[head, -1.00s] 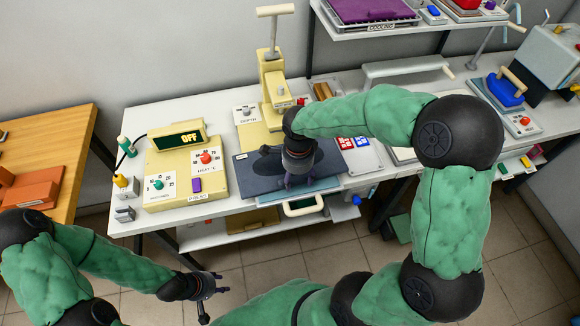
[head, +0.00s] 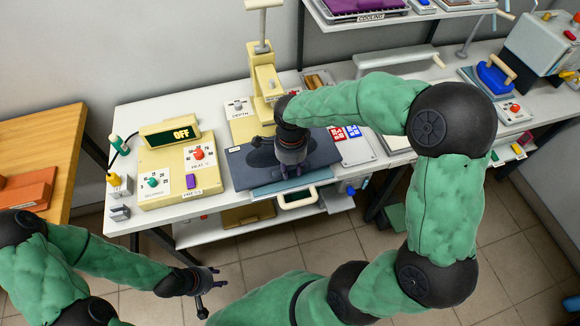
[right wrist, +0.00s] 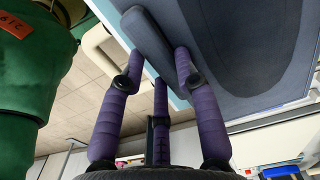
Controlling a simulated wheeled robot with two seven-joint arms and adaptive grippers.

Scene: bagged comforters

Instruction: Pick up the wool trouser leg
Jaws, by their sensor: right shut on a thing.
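A dark slate slab (head: 239,168) with a darker rounded shape on it lies on the press station on the white bench. In the right wrist view a slate-grey strip (right wrist: 150,40) runs between my fingers, beside a broad grey-blue surface (right wrist: 225,45). I take the strip to be the wool trouser leg, but cannot be sure. My right gripper (head: 290,171) is low at the slab's front and shut on this strip; its purple fingers (right wrist: 160,75) flank it. My left gripper (head: 211,283) hangs over the floor, away from the bench; its jaw state is unclear.
A cream control box (head: 180,178) with an "OFF" display stands left of the slab. A cream press column (head: 262,80) rises behind it. A cream handle (head: 298,200) sticks out below the front edge. A wooden table (head: 45,140) is at the left.

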